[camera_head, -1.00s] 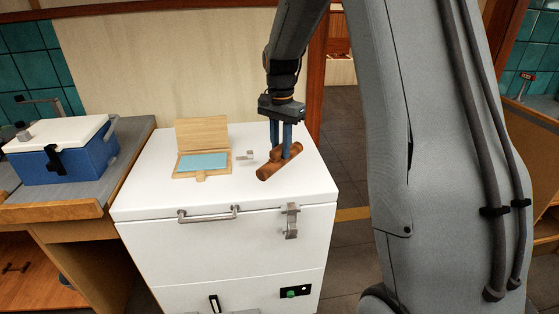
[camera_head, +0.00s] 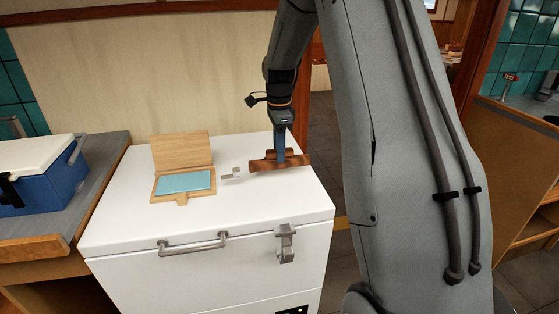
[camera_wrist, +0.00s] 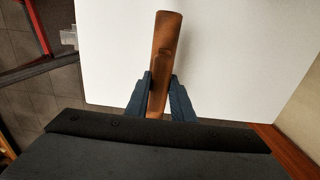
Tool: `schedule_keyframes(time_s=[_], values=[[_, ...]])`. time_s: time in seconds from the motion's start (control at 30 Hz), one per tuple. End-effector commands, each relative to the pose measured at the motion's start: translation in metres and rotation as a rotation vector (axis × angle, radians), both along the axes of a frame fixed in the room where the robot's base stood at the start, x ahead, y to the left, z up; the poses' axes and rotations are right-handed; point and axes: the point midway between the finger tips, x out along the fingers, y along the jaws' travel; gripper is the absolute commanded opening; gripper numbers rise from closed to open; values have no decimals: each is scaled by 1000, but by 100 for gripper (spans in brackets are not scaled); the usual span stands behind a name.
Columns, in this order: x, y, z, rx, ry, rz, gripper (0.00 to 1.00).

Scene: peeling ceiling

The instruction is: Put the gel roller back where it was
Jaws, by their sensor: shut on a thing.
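A brown wooden, roughly cylindrical piece, which I take for the gel roller (camera_head: 294,161), is over the right back part of the white chest's top (camera_head: 240,215). My gripper (camera_head: 281,154) points down and is shut around it. In the wrist view the roller (camera_wrist: 164,45) stands lengthwise between the two blue fingers of my gripper (camera_wrist: 160,82). I cannot tell whether the roller touches the top. An open wooden box with a blue pad (camera_head: 184,182) sits on the chest, left of the roller.
A small grey fitting (camera_head: 231,174) lies between the box and the roller. The chest's front has a bar handle (camera_head: 193,243) and a latch (camera_head: 286,243). A blue cooler with a white lid (camera_head: 40,180) stands on the counter at left. The chest's front top area is clear.

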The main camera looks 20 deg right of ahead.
Motion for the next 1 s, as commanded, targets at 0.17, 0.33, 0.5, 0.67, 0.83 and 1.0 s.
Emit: schedule_keyframes(time_s=[0.17,0.33,0.5,0.67,0.83,1.0], values=[[-1,-1,-17,1,3,-1,0],[-1,-1,-36,0,1,-1,0],[0,-1,-37,0,-1,-1,0],[0,-1,-39,0,-1,-1,0],[-1,-1,-40,0,1,-1,40],[-1,-1,-40,0,1,-1,40]])
